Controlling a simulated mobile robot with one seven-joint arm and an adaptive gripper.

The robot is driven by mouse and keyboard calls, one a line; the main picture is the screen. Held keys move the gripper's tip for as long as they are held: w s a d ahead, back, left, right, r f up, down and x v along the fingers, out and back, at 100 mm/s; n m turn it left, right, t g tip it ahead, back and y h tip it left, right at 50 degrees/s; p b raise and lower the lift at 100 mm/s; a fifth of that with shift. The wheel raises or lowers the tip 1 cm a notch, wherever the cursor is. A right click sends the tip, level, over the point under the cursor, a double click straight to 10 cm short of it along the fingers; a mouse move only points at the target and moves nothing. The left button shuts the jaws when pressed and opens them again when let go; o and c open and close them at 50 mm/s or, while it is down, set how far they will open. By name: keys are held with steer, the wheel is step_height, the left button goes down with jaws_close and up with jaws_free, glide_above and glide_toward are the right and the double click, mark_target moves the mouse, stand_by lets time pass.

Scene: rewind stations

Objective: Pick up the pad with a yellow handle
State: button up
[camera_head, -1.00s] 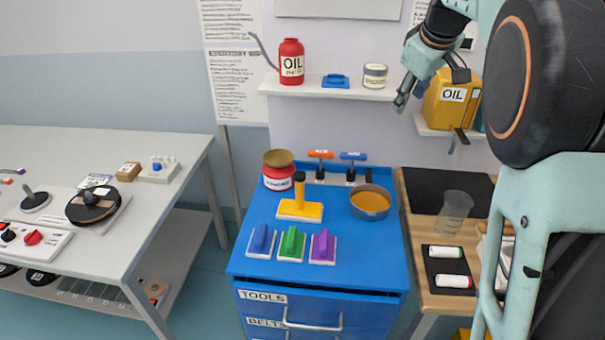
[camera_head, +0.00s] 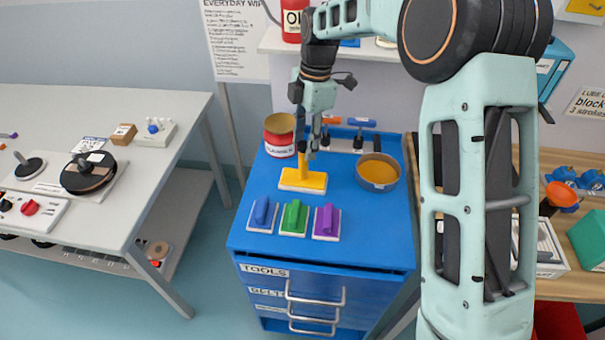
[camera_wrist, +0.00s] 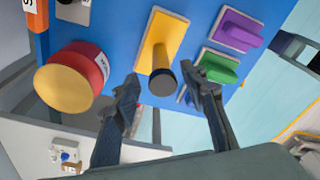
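The pad with a yellow handle (camera_head: 303,181) lies on the blue cabinet top (camera_head: 350,226), its upright handle partly hidden behind my gripper (camera_head: 308,145). In the wrist view, the yellow pad (camera_wrist: 166,38) shows with the dark round end of its handle (camera_wrist: 162,82) toward the camera. My gripper (camera_wrist: 159,74) is open and empty, its fingers on either side of the handle end in the picture. Whether the fingertips reach down around the handle or stay above it, I cannot tell.
Blue (camera_head: 262,214), green (camera_head: 295,217) and purple (camera_head: 327,222) pads lie in front. A red can (camera_head: 279,136) stands behind left, an orange-filled bowl (camera_head: 378,172) to the right. Tools with orange and blue handles (camera_head: 361,122) stand behind. Clear cabinet top lies at the front.

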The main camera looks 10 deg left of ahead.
mark_target(301, 162)
steer(key=f, duration=0.4)
steer(key=s+f+p, duration=0.1)
steer(key=f, duration=0.1)
steer(key=shift+a+f, duration=0.2)
steer(key=shift+a, duration=0.2)
steer(key=shift+c, duration=0.3)
jaws_close()
steer(key=shift+w, duration=0.1)
